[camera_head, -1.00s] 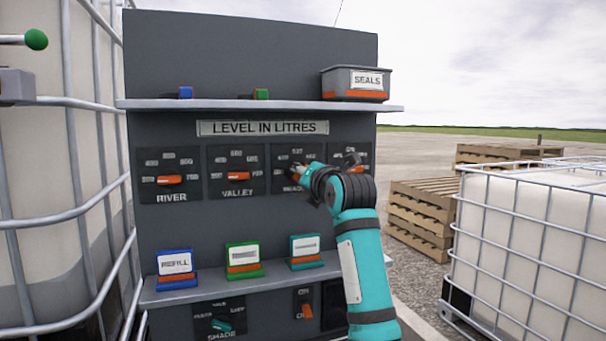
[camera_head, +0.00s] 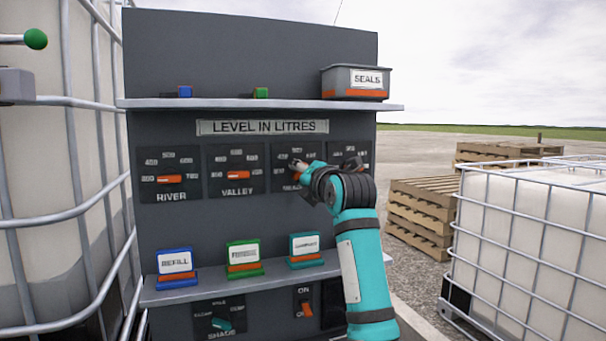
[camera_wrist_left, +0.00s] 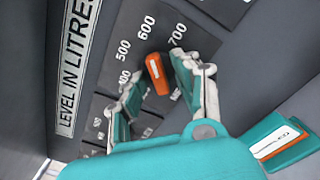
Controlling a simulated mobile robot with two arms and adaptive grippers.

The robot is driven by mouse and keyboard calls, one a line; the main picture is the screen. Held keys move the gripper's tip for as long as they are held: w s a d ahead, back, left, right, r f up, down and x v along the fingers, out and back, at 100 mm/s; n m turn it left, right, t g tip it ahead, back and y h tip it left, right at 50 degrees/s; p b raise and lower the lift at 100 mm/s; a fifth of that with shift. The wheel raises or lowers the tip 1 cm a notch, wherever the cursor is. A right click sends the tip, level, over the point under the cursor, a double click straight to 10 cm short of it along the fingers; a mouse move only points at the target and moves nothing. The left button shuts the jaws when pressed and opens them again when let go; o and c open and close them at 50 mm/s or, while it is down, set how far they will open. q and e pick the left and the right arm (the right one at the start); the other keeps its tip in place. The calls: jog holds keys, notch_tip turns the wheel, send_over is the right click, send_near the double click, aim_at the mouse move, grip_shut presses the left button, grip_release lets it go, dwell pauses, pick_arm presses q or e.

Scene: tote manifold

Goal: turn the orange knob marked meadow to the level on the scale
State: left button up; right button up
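The orange knob (camera_wrist_left: 158,74) with a white line sits on a dark dial panel marked 400, 500, 600 and 700, in the left wrist view. Its white-marked end points roughly toward the 600. My left gripper (camera_wrist_left: 156,66) has its two teal fingers apart, one on each side of the knob, with a gap showing at each side. In the head view, my left gripper (camera_head: 301,168) is at the third panel from the left, and it partly hides that panel's knob and name. My right gripper is not in view.
The river knob (camera_head: 169,180) and valley knob (camera_head: 236,175) are to the left, and a partly hidden fourth panel (camera_head: 350,157) is to the right. A shelf (camera_head: 200,292) below holds blue, green and teal card stands. An upper shelf (camera_head: 220,104) carries the seals bin (camera_head: 337,80).

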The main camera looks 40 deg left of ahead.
pick_arm(q)
jog(key=shift+o, duration=0.3)
jog(key=shift+d, duration=0.15)
jog(key=v, duration=0.7)
jog(key=shift+s+d, duration=0.1)
